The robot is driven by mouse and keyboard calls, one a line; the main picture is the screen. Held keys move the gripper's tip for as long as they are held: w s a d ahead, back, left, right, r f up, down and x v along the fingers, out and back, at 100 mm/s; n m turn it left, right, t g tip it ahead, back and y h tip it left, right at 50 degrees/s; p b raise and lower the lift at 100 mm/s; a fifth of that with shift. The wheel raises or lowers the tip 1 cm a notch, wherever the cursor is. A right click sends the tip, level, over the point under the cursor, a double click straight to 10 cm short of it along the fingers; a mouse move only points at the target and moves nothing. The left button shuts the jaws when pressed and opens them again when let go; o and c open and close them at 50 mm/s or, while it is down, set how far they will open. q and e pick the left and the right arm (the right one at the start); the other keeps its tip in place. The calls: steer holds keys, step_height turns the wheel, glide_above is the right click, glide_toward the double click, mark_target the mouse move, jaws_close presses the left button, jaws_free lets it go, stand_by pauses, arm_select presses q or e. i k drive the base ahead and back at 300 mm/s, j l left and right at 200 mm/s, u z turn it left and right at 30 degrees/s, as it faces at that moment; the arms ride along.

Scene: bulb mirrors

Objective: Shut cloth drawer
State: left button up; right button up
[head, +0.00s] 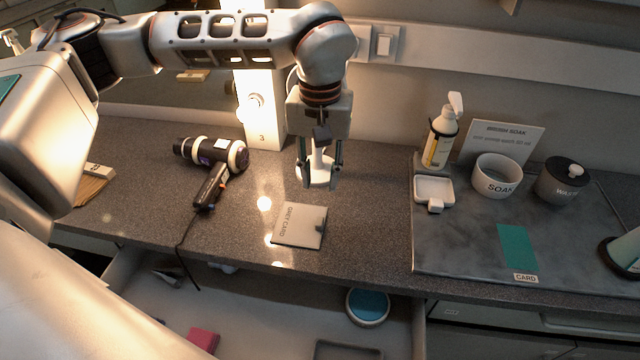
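A drawer (290,297) below the counter's front edge stands pulled out at the bottom of the head view. It holds a round blue-topped tin (368,306), a pink block or folded cloth (203,339) and a dark-rimmed tray (347,351). Its front panel is out of view, and my own pale arm link covers its left part.
On the counter are a hair dryer (212,154) with a cord hanging over the edge, a grey card (300,225) and a lit lamp post (258,100). At right, a dark mat (460,240) bears a pump bottle (439,140), soak bowl (495,176) and waste pot (561,182).

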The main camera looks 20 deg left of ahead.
mark_target(256, 315)
steer(key=k, duration=1.5)
